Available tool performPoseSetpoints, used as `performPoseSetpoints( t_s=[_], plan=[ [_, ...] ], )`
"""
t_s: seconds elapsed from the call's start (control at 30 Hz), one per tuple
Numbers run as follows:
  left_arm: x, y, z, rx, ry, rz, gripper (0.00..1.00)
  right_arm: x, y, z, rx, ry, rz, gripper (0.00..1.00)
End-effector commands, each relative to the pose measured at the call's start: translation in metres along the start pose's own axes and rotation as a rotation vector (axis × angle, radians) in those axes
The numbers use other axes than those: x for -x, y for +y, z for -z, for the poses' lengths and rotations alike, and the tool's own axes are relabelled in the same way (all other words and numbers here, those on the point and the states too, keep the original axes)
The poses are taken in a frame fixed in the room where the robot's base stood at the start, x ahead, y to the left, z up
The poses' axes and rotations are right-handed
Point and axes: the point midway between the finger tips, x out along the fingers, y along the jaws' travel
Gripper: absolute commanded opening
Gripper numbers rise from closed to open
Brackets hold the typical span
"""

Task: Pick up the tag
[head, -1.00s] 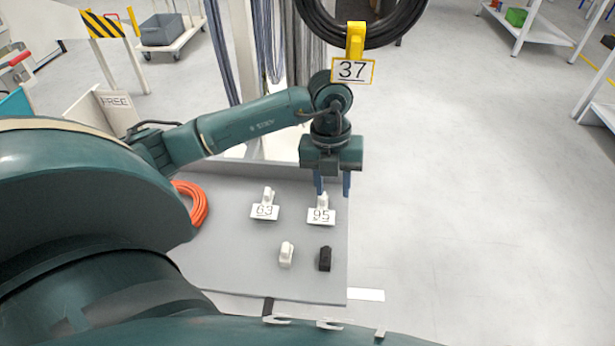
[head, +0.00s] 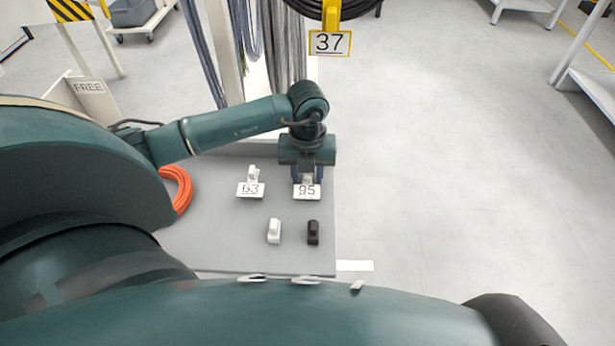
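The white tag marked 95 (head: 307,192) lies on the grey table, its plate facing me. My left gripper (head: 308,178) points down at it from above and behind. Its blue fingers stand apart on either side of the tag's white clip. I see no clear contact; the fingertips are partly hidden behind the tag plate. The white tag marked 63 (head: 249,190) is on the table to the left. A yellow tag marked 37 (head: 330,42) hangs from a black cable coil at the top. My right gripper is not in view.
A white block (head: 274,231) and a black block (head: 313,232) are on the grey table (head: 225,255) in front of the tags. An orange cable coil (head: 178,190) lies at left. Grey cables (head: 285,50) hang behind.

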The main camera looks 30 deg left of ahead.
Motion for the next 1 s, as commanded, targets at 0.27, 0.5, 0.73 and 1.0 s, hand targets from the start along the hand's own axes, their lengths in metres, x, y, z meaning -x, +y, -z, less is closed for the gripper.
performPoseSetpoints(
  t_s=[0.27,0.5,0.73,1.0],
  plan=[
    [0.001,0.0,0.0,0.0,0.0,0.001,0.13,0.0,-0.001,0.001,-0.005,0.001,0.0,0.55],
    [0.001,0.0,0.0,0.0,0.0,0.001,0.0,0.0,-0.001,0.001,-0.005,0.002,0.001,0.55],
    [0.003,-0.001,0.0,0.0,0.0,0.002,0.0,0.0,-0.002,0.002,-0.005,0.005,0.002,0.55],
    [0.03,-0.001,-0.001,-0.001,-0.003,0.003,0.0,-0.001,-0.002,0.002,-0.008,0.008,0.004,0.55]
  ],
)
